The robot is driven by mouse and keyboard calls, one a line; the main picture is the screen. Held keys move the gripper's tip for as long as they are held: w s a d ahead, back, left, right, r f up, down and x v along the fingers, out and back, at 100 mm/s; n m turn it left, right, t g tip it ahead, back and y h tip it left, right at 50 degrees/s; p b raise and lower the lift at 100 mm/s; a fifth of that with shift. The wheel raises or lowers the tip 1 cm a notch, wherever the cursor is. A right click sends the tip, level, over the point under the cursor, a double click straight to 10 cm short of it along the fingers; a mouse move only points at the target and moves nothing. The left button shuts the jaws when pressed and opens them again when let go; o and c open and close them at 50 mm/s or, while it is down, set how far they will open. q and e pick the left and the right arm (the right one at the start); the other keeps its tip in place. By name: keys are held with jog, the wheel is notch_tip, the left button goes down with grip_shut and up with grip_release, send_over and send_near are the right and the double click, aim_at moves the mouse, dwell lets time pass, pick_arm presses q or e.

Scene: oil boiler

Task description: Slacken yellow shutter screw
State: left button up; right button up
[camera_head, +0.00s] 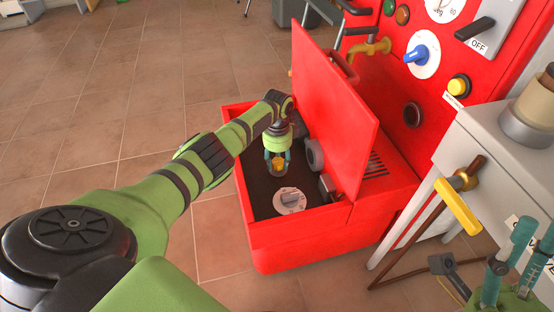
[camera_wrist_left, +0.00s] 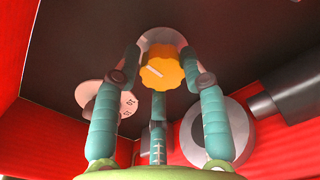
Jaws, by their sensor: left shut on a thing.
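The yellow shutter screw (camera_head: 278,163) sits on a grey fitting inside the open red boiler box. In the left wrist view the yellow screw (camera_wrist_left: 163,70) is a ribbed knob with a white line on its face. My left gripper (camera_head: 278,158) reaches down into the box from the left, its teal fingers around the screw. In the wrist view the left gripper (camera_wrist_left: 162,65) has fingers on both sides of the knob and one below it, shut on it. My right gripper (camera_head: 512,262) is at the lower right edge, partly cut off; I cannot tell its jaw state.
The raised red lid (camera_head: 335,105) stands just right of my left gripper. A white dial (camera_head: 290,201) and a grey round part (camera_head: 315,153) are close by in the box. A grey table (camera_head: 480,130) with a yellow-handled valve (camera_head: 458,205) stands at the right. Tiled floor is free at left.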

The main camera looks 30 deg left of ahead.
pick_arm(q)
jog(key=shift+a, duration=0.3)
